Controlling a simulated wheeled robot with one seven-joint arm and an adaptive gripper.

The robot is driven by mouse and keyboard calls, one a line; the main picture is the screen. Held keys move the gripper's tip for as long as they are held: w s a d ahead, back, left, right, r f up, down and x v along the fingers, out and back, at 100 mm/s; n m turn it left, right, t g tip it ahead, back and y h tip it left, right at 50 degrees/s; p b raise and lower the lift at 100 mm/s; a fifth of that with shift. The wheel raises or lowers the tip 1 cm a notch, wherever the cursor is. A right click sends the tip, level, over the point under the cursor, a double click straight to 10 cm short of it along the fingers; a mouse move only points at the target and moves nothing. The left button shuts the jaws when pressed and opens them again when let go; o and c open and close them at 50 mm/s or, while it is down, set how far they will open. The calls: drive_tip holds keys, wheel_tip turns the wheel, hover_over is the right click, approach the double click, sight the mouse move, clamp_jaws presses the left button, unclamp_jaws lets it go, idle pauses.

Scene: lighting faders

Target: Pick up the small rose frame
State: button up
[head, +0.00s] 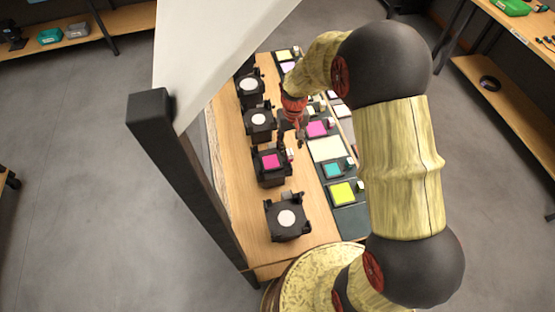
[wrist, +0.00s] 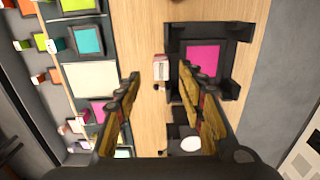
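Two magenta-pink squares could be the rose frame; I cannot tell which is meant. One lies in a black holder (head: 270,161) on the wooden table and also shows in the wrist view (wrist: 202,59). The other lies on the dark strip (head: 318,128), left of my fingers in the wrist view (wrist: 82,110). My gripper (head: 290,143) is above the table near the holder. In the wrist view its fingers (wrist: 157,80) are spread apart and empty. A small pale-pink block (wrist: 159,66) stands beside the holder, seen between the fingertips.
Several black holders with white discs (head: 287,218) line the table (head: 240,215). Coloured squares, such as a lime one (head: 342,193) and a teal one (head: 333,170), lie on the dark strip. A dark post (head: 185,165) and white panel (head: 205,55) rise on the left.

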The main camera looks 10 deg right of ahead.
sight(290, 152)
wheel_tip(290, 152, down, 6)
drive_tip(key=shift+a+r+b, duration=0.1)
drive_tip(key=shift+r+b, duration=0.15)
drive_tip(key=shift+b, duration=0.25)
drive_tip(key=c, duration=0.3)
clamp_jaws()
